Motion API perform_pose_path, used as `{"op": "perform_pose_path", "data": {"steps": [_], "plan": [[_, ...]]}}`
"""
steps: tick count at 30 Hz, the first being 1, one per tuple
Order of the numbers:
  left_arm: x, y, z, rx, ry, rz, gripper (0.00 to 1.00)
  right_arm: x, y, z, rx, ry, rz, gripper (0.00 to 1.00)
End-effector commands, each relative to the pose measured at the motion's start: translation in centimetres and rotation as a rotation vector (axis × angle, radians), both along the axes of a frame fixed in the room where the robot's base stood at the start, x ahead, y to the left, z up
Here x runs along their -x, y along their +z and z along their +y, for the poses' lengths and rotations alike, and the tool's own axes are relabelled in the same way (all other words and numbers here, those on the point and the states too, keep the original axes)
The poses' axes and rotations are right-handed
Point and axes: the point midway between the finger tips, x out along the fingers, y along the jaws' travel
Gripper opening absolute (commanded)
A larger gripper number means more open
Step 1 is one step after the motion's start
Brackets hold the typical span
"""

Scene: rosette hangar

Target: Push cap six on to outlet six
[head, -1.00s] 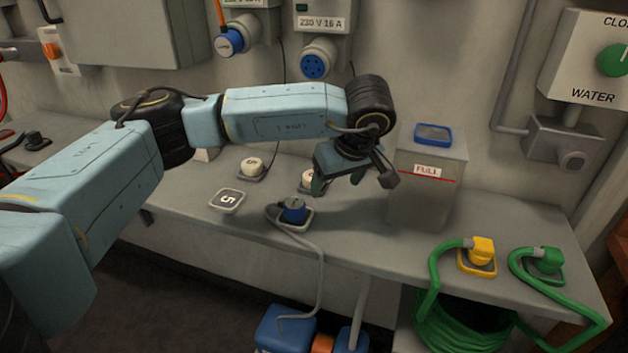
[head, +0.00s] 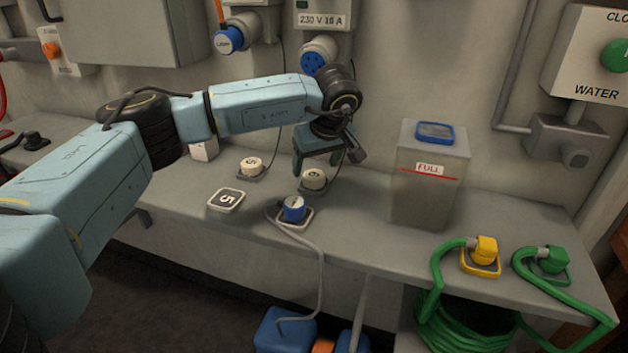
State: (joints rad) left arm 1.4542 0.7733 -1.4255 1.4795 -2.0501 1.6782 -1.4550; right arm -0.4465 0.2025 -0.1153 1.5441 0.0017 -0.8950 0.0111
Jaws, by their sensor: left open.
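Two round white caps sit on small grey pads on the bench: one (head: 252,167) at the left and one (head: 313,179) at the right. Their printed numbers are too small to read surely, so I cannot tell which is cap six. My left gripper (head: 318,172) is open, pointing down just above and behind the right cap, with nothing visible between its fingers. A blue round socket (head: 313,62) faces out from the wall below a "230 V 16 A" label. A blue-capped outlet (head: 229,40) is to its left. No outlet number is legible. My right gripper is not in view.
A blue plug (head: 293,208) with a grey cord stands in front.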

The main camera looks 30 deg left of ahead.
Motion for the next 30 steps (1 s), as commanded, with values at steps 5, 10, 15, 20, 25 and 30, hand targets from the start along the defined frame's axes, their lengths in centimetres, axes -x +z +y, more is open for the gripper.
{"op": "perform_pose_path", "data": {"steps": [5,10,15,20,25,30], "plan": [[-0.5,-2.7,0.9,-0.001,0.002,0.001,0.71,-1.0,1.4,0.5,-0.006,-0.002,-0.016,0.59],[-0.7,-3.4,1.2,-0.001,0.0,0.0,0.71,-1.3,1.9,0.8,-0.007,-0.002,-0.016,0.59],[-0.7,-3.3,1.1,-0.001,0.0,0.0,0.71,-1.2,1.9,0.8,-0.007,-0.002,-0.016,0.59],[-0.7,-3.3,1.1,0.0,0.0,0.001,0.65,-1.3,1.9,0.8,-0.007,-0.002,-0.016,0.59],[-0.6,-3.3,1.1,0.0,0.0,0.0,0.42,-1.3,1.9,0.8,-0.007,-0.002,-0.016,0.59],[-0.6,-3.3,1.1,0.0,0.0,0.001,0.25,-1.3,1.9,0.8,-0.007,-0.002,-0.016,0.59]]}}
